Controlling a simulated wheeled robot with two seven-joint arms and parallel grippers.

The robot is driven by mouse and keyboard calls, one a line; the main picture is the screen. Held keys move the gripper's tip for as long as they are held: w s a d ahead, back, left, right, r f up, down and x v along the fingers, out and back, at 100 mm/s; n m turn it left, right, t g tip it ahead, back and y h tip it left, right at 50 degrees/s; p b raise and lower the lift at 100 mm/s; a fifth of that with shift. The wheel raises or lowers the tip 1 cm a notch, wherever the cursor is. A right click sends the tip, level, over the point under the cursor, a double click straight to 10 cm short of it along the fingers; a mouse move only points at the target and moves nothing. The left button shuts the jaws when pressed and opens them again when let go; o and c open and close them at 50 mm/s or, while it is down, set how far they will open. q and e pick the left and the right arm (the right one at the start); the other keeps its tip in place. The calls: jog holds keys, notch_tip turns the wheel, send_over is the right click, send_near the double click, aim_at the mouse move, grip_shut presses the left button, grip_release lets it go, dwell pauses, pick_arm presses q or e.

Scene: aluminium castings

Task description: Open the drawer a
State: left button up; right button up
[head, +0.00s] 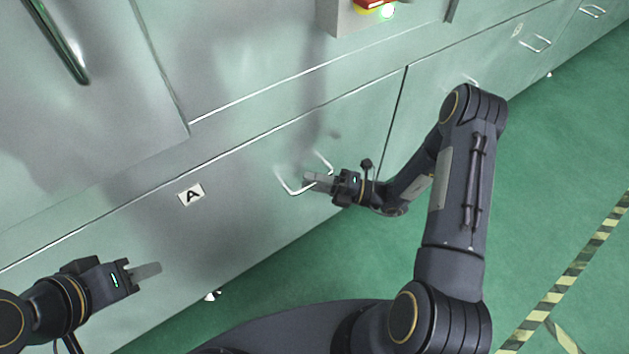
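Drawer A is the wide pale metal front (235,215) marked with a white "A" label (191,194) in the head view. Its front looks flush with the cabinet, so it appears shut. Its U-shaped wire handle (287,186) sticks out right of the label. My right gripper (308,180) is at this handle, its fingertips overlapping the handle's bar. I cannot tell whether the fingers are closed on it, and they hide part of the bar. My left gripper (158,269) is in front of the drawer's lower left part, away from the handle; its finger gap is not visible.
Another drawer front (440,110) with its own handle (534,43) is to the right, past a dark vertical seam. Green floor (560,170) with a striped line (575,268) is open at the right.

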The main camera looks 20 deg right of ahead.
jog(key=shift+c, duration=0.2)
grip_shut()
